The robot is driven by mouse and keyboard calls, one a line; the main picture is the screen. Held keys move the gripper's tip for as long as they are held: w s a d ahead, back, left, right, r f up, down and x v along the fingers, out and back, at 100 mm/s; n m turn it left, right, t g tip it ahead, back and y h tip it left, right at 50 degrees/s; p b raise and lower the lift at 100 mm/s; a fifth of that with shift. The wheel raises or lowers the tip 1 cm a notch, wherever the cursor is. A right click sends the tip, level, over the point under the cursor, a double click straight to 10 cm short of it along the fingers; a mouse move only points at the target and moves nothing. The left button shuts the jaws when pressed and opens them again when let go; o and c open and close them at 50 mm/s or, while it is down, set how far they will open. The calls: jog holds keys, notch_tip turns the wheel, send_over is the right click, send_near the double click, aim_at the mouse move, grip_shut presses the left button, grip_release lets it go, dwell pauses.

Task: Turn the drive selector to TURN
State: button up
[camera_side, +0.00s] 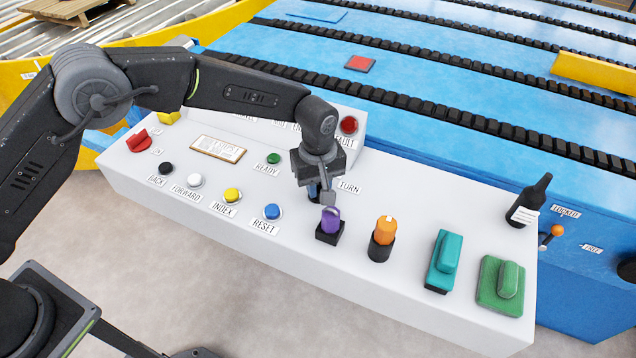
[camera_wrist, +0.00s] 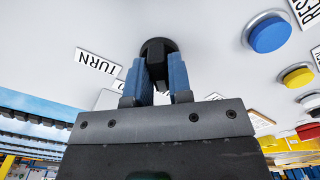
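The drive selector (camera_wrist: 158,48) is a black round knob with a raised ridge, seen at the top centre of the wrist view. The TURN label (camera_wrist: 98,60) lies to its left there, and in the side view the TURN label (camera_side: 349,187) is just right of my gripper (camera_side: 322,192). My gripper (camera_wrist: 158,80) points down at the panel, with one blue fingertip on each side of the ridge. In the side view my gripper hides most of the selector, and which label the ridge points to cannot be told.
The white panel (camera_side: 230,225) carries a blue RESET button (camera_side: 271,211), a yellow INDEX button (camera_side: 232,195) and other buttons left of my gripper. Close on the right stand a purple knob (camera_side: 330,220) and an orange knob (camera_side: 385,230), then teal and green pieces and a black bottle (camera_side: 530,200).

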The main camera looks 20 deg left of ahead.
grip_shut()
jog(key=m, duration=1.3)
jog(key=shift+r, duration=0.1)
jog(key=m, duration=0.4)
jog(key=shift+m, duration=0.4)
dwell(0.3)
